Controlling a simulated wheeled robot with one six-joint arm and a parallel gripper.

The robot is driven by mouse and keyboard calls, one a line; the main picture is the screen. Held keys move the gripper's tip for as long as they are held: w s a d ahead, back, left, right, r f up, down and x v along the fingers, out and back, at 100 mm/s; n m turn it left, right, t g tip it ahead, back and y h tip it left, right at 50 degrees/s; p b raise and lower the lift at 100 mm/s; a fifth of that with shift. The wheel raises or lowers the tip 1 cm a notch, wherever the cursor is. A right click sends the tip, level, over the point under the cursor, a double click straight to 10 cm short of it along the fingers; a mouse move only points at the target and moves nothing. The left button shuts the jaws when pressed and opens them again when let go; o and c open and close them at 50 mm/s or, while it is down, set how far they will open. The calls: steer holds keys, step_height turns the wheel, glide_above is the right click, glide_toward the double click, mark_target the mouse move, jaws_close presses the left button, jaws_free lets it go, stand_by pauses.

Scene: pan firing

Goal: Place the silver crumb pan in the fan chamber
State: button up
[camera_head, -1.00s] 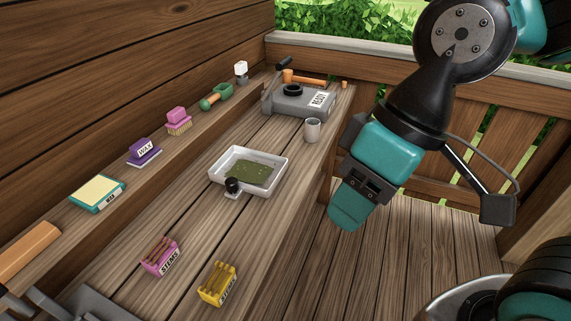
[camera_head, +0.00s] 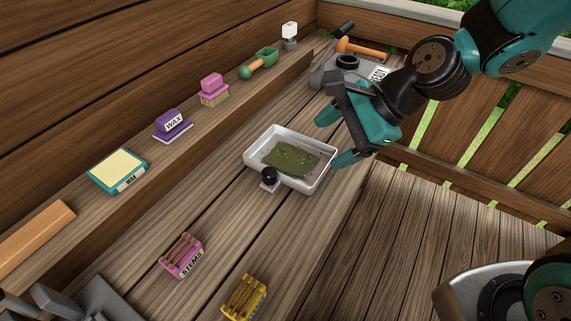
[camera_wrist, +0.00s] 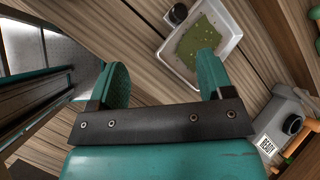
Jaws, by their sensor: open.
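A shallow silver-white pan (camera_head: 322,178) with a green sheet of bits in it and a black knob at its front sits on the bench; I take it for the crumb pan. It also shows in the wrist view (camera_wrist: 233,46), beyond the right finger. A grey box (camera_head: 325,74) with a round black port and a READY label stands at the far end, partly behind my arm; whether it is the fan chamber I cannot tell. It also shows in the wrist view (camera_wrist: 285,107). My gripper (camera_head: 331,138) is open and empty, above the pan's right end.
A pink STEMS box (camera_head: 181,256) and a yellow one (camera_head: 243,298) stand at the near bench. A hammer (camera_head: 362,48) lies by the grey box.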

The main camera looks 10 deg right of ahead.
steer(key=w+d+f+m+t, duration=0.1)
steer(key=w+f+m, duration=0.3)
steer(key=m, duration=0.4)
glide_toward(272, 171)
steer(key=shift+t, duration=0.3)
steer(key=x, duration=0.5)
steer(key=shift+d+f+p, duration=0.35)
steer(key=shift+a+r+p+x, duration=0.15)
steer(key=shift+p+x, duration=0.1)
steer(key=shift+x, duration=0.65)
steer(key=shift+a+r+p+x, duration=0.1)
steer(key=shift+p+x, duration=0.15)
steer(key=shift+x, duration=0.65)
steer(key=shift+a+p+x, duration=0.15)
steer(key=shift+p+x, duration=0.1)
steer(key=shift+x, duration=0.65)
steer(key=shift+s+r, duration=0.1)
steer(key=shift+s, duration=0.1)
steer(key=c, duration=1.3)
